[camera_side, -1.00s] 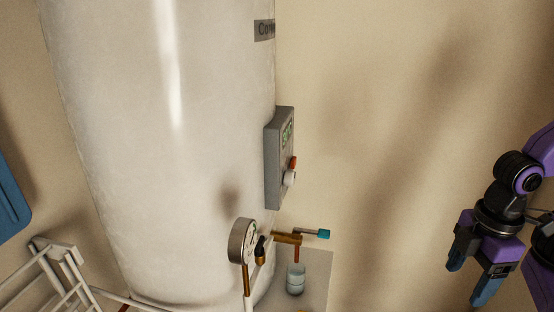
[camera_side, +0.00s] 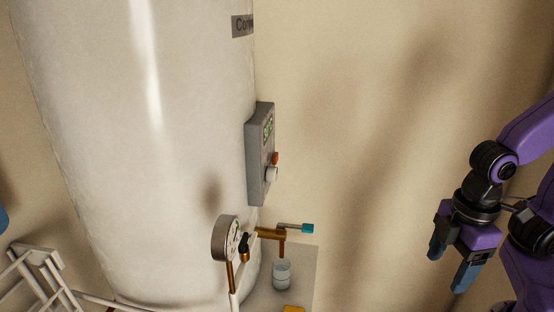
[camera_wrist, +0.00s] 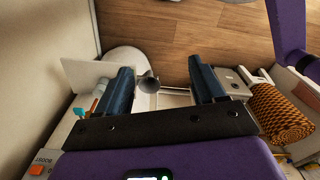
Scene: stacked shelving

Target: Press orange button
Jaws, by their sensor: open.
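The orange button (camera_side: 276,158) is small and sits on the right-hand face of a grey control box (camera_side: 255,160), above a white knob (camera_side: 271,174). The box is mounted on the side of a tall white tank (camera_side: 120,130) and has a green display near its top. My gripper (camera_side: 450,265) is open and empty, its blue fingers pointing down, well to the right of the box and lower than the button in the side view. The open fingers also frame the wrist view (camera_wrist: 160,75). An orange square (camera_wrist: 37,169) with lettering shows at its lower left; I cannot tell whether it is the same button.
Below the box are a round gauge (camera_side: 226,238), a brass tap (camera_side: 270,233) with a teal-tipped lever (camera_side: 307,229), and a glass (camera_side: 282,275). A white rack (camera_side: 35,265) stands at the lower left. The space between box and gripper looks clear.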

